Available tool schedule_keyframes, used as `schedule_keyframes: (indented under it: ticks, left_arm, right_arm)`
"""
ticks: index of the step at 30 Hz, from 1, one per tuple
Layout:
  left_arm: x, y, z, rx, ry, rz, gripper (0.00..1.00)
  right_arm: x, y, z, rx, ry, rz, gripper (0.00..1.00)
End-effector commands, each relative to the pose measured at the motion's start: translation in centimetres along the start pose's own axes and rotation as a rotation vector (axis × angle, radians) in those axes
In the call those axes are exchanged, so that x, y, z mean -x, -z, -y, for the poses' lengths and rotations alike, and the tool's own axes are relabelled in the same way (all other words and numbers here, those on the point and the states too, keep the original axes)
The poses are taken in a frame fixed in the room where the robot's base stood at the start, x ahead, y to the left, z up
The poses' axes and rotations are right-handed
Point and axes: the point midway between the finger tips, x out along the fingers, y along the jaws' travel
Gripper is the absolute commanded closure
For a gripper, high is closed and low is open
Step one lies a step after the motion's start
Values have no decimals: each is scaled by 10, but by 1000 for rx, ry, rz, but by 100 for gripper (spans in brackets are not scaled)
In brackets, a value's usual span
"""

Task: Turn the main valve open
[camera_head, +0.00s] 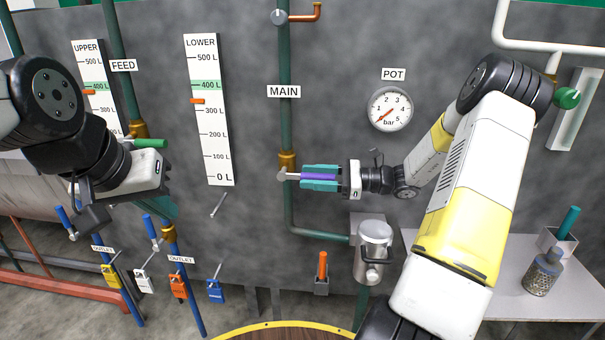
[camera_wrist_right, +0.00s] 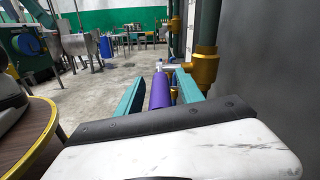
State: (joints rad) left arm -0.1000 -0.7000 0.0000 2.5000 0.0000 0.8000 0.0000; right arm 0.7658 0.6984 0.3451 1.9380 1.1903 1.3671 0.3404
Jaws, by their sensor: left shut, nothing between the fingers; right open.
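The main valve has a brass body (camera_head: 287,161) on the vertical green pipe under the MAIN label (camera_head: 284,92). Its purple lever (camera_head: 319,176) sticks out to the right, across the pipe's line. My right gripper (camera_head: 320,178) is open, with its teal fingers on either side of the lever. In the right wrist view, the purple lever (camera_wrist_right: 161,90) lies between the fingers (camera_wrist_right: 160,95), with small gaps visible; the brass body (camera_wrist_right: 204,68) is just beyond. My left gripper (camera_head: 162,207) is shut and empty at the left, below the FEED valve's green handle (camera_head: 150,143); its fingertips are partly hidden.
A pressure gauge (camera_head: 390,109) hangs above my right forearm. A metal pot (camera_head: 375,250) stands below my right gripper. The LOWER level scale (camera_head: 209,120) is left of the main pipe.

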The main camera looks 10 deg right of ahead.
Motion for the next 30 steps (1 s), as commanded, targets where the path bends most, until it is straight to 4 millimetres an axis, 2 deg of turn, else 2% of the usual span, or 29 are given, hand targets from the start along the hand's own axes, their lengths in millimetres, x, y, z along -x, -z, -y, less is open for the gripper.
schedule_keyframes:
  ticks: [2, 8, 30]
  left_arm:
    - [0, 0, 0, 0, 0, 0, 100]
    - [0, 0, 0, 0, 0, 0, 100]
    - [0, 0, 0, 0, 0, 0, 100]
  right_arm:
    - [0, 0, 0, 0, 0, 0, 60]
    - [0, 0, 0, 0, 0, 0, 99]
    - [1, 0, 0, 0, 1, 0, 100]
